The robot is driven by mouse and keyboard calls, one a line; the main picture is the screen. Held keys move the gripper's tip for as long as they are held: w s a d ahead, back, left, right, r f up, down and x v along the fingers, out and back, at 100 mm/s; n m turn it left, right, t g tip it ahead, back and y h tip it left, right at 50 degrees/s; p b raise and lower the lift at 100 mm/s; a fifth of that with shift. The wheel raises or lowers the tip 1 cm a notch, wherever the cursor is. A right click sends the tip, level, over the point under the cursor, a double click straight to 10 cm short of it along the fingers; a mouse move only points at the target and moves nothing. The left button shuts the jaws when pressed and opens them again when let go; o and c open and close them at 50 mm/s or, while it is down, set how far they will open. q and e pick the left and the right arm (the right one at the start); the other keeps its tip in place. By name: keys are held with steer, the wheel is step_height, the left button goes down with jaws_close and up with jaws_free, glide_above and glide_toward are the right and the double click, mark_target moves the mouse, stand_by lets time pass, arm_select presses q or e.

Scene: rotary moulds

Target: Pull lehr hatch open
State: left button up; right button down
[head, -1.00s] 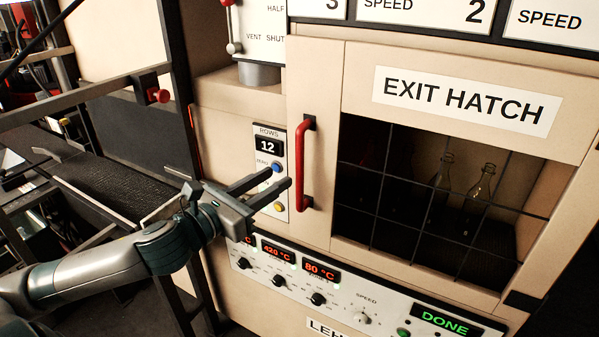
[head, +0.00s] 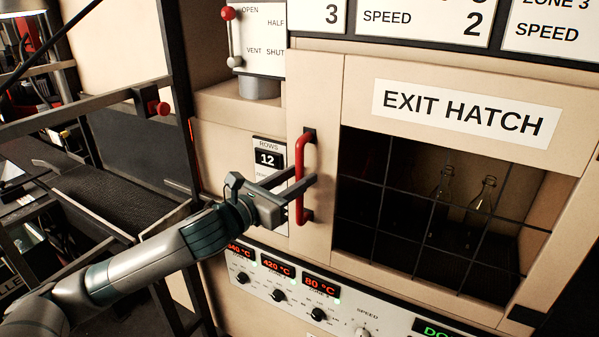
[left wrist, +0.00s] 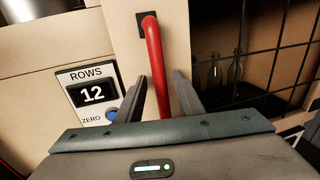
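The exit hatch (head: 410,66) is a cream door with a dark gridded window, and it looks closed. Its red vertical bar handle (head: 299,165) is on the left side of the door. My left gripper (head: 308,188) is at the lower half of the handle. Its fingers are apart, one on each side of the bar. In the left wrist view the red handle (left wrist: 155,62) stands between the two open fingers (left wrist: 160,95); I cannot tell whether either touches it. My right gripper is not in view.
Bottles (head: 481,205) stand behind the window grid. A "ROWS 12" counter (head: 267,159) with buttons is left of the handle. A control panel (head: 300,290) with knobs runs below. A red-knobbed lever (head: 228,14) is above left. A conveyor (head: 120,195) lies at left.

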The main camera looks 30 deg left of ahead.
arm_select(q)
steer(key=shift+w+d, duration=0.15)
steer(key=shift+w, duration=0.35)
jaws_close()
steer(key=shift+s, duration=0.1)
